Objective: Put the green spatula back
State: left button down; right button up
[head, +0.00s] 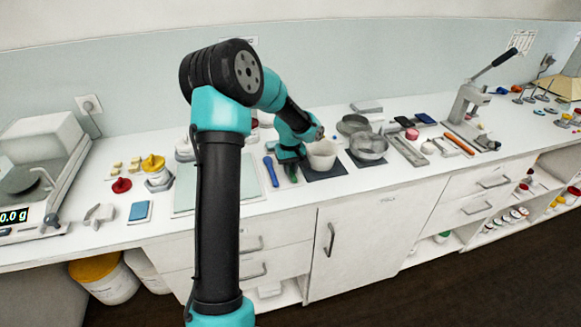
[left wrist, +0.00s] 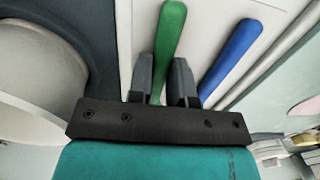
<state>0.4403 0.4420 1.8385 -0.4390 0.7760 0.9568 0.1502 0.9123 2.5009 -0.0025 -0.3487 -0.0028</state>
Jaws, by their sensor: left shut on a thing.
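The green spatula (left wrist: 168,38) lies between the two fingers of my left gripper (left wrist: 162,62) in the left wrist view. The left gripper is shut on it, and its rounded green end sticks out past the fingertips. The lower part of the spatula is hidden by the gripper body. In the head view my left gripper (head: 289,158) is low over the counter, between a blue spatula (head: 271,172) and a white bowl (head: 322,155). A bit of green (head: 291,173) shows below it there. The blue spatula also shows right of the gripper in the left wrist view (left wrist: 229,57).
The white bowl stands on a dark mat (head: 326,173) close to the gripper's right. A metal pan (head: 368,146) is further right. A pale green board (head: 185,197) lies left, behind my arm. A scale (head: 30,180) is at the far left.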

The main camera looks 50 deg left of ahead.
pick_arm(q)
jog(key=c, duration=1)
grip_release()
jog(key=shift+o, duration=0.2)
jog(key=shift+r, duration=0.15)
notch_tip(320, 180, up, 17)
jog(key=shift+a, duration=0.15)
jog(key=shift+w, duration=0.15)
